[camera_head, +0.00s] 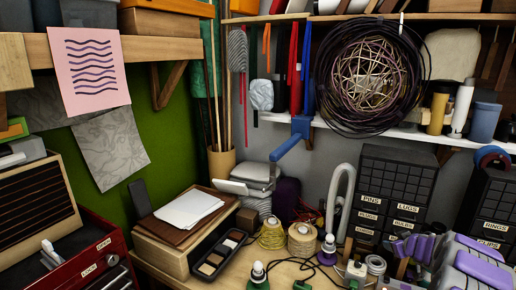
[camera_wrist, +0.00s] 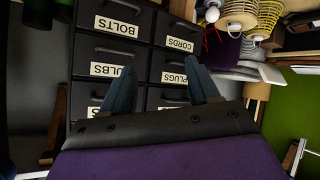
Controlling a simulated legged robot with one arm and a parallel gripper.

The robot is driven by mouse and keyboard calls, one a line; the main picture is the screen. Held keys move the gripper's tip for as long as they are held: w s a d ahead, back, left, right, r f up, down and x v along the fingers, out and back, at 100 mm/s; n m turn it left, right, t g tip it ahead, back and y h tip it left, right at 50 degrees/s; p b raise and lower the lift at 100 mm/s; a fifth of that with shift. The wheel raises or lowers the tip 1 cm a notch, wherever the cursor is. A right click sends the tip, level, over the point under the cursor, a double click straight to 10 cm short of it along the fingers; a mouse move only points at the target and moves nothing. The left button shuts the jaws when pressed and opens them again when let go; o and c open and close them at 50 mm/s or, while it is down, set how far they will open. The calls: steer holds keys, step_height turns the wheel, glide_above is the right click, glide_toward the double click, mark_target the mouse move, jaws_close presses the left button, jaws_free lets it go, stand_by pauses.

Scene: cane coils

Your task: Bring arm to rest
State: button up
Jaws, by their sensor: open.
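My gripper (camera_wrist: 160,86) shows in the wrist view, with its two blue-grey fingers spread apart. No object is held between them. Behind the fingers is a dark drawer cabinet (camera_wrist: 146,48), which appears upside down in this view. Its drawers carry labels such as BOLTS, CORDS and PLUGS. In the head view the labelled cabinet (camera_head: 396,178) stands at the right of the bench. Purple and grey parts show at the lower right of the head view; the gripper's fingers cannot be made out there.
A coil of dark cane (camera_head: 322,75) hangs above a white shelf (camera_head: 420,134). Spools (camera_head: 272,234), bulbs and cords crowd the wooden bench. Papers (camera_head: 188,210) lie on a box at the left. A red drawer chest (camera_head: 95,255) stands at the lower left. Little bench surface is free.

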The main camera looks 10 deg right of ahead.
steer(key=a+r+m+g+h+b, duration=0.1)
steer(key=a+r+m+h+b, duration=0.2)
steer(key=a+r, duration=0.55)
steer(key=s+a+f+g+b, duration=0.25)
steer(key=s+a, duration=0.25)
steer(key=a, duration=0.5)
steer(key=s+a+f+n+g+y+b, duration=0.1)
steer(key=s+a+f+g+y+b, duration=0.2)
steer(key=s+a, duration=1.3)
steer(key=s+a+f+n+g+y+b, duration=0.1)
steer(key=s+a+f+g+y+b, duration=0.2)
steer(key=s+a+f, duration=0.6)
steer(key=s+a+g+b, duration=0.1)
steer(key=s+a, duration=0.2)
steer(key=s, duration=0.3)
steer(key=s+a+g+b, duration=0.1)
steer(key=s+a+g, duration=0.1)
steer(key=s+a, duration=0.2)
steer(key=shift+s+a+n+b, duration=0.2)
steer(key=shift+s+n+b, duration=0.1)
steer(key=shift+s, duration=1.15)
steer(key=shift+a, duration=0.1)
